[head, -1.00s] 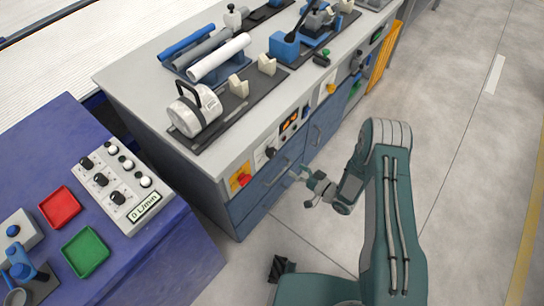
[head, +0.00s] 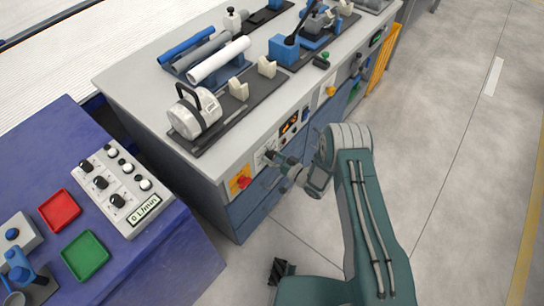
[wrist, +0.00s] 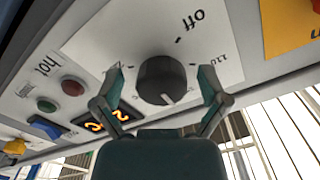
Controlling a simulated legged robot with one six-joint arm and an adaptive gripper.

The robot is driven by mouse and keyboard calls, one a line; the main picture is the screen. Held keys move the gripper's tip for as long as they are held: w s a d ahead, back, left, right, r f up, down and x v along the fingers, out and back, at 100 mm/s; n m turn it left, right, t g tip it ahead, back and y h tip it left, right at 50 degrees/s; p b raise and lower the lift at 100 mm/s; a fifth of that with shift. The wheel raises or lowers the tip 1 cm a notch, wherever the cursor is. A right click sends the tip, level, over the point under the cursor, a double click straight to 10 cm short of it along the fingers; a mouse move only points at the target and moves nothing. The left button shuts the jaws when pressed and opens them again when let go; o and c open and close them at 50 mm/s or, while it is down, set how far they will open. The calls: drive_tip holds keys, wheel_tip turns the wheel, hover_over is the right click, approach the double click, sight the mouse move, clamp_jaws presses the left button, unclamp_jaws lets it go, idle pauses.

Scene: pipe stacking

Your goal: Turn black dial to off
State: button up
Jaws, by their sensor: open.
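The black dial (wrist: 162,76) is a round knob on a white label plate (wrist: 215,55) on the front of the workbench, in the middle of the wrist view. Its white pointer line is at the lower edge, on the side away from the printed word "off" (wrist: 186,22). My gripper (wrist: 160,88) is open, with one finger on the left of the dial and one on the right. Gaps show between both fingers and the knob. In the head view my gripper (head: 271,158) is at the bench's front panel and largely covers the dial.
A lit orange display (wrist: 105,118), a red button (wrist: 73,86) and a green button (wrist: 46,104) are left of the dial in the wrist view. A red-and-yellow switch (head: 240,183) is close by in the head view. The floor (head: 440,150) right of the bench is clear.

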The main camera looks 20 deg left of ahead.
drive_tip(key=c, duration=1.1)
drive_tip(key=shift+c, duration=0.2)
drive_tip(key=shift+n, duration=0.3)
drive_tip(key=n, duration=0.5)
drive_tip(key=shift+w+d, duration=0.1)
drive_tip(key=shift+w, duration=0.05)
drive_tip(key=n, duration=0.6)
drive_tip(key=shift+n, duration=0.4)
drive_tip(key=n, duration=1.1)
drive_tip(key=shift+n, duration=0.3)
